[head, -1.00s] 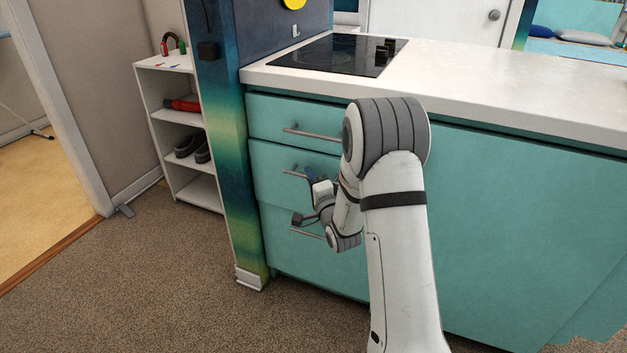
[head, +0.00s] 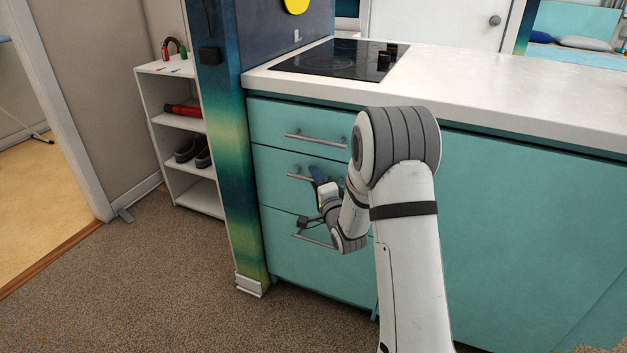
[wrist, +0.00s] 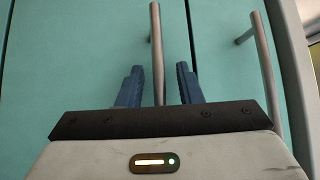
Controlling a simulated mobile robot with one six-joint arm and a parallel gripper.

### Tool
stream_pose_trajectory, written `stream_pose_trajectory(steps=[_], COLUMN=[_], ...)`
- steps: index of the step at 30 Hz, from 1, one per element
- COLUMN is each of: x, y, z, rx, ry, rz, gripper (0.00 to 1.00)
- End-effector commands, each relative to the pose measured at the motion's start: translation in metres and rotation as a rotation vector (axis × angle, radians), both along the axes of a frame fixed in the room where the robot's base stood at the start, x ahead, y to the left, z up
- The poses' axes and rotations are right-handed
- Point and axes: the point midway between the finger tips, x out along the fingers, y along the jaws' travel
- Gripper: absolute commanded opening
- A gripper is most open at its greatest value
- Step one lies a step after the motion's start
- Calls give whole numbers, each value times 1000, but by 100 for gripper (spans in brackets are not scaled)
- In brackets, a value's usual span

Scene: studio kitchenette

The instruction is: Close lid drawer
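Three teal drawers with bar handles sit one above another in the counter's left end: a top drawer (head: 275,118), a middle drawer (head: 268,165) and a bottom drawer (head: 275,235). Which is the lid drawer, I cannot tell. No drawer stands clearly far out. My gripper (head: 316,174) is at the middle drawer's handle (head: 298,176). In the wrist view my gripper (wrist: 160,78) is open, its two blue fingers apart on either side of a bar handle (wrist: 157,45). Whether either finger touches the bar, I cannot tell. My arm hides the drawers' right side.
A second bar handle (wrist: 262,60) is close by on the right in the wrist view. The white countertop (head: 480,95) with a black cooktop (head: 330,60) overhangs the drawers. A painted post (head: 225,150) and a white shelf (head: 205,195) stand left. The carpet (head: 130,285) in front is clear.

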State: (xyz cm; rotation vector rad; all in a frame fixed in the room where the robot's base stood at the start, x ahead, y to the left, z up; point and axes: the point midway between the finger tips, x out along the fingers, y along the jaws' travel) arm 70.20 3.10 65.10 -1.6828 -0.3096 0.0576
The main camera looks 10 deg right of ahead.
Motion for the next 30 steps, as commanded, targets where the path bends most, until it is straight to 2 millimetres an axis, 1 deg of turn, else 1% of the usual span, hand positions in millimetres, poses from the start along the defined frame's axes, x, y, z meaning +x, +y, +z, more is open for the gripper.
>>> stream_pose_trajectory(steps=[4,9,12,15,19,30], x=[-13,-43,-58,-68,-74,-74], y=[-4,-12,-15,-18,-19,-18], z=[-1,-5,-7,-9,-10,-10], rx=[0,1,0,-1,0,-1], ry=[3,4,2,1,0,-1], rz=[-1,-3,-2,-2,-2,0], gripper=[32,32,32,32,32,32])
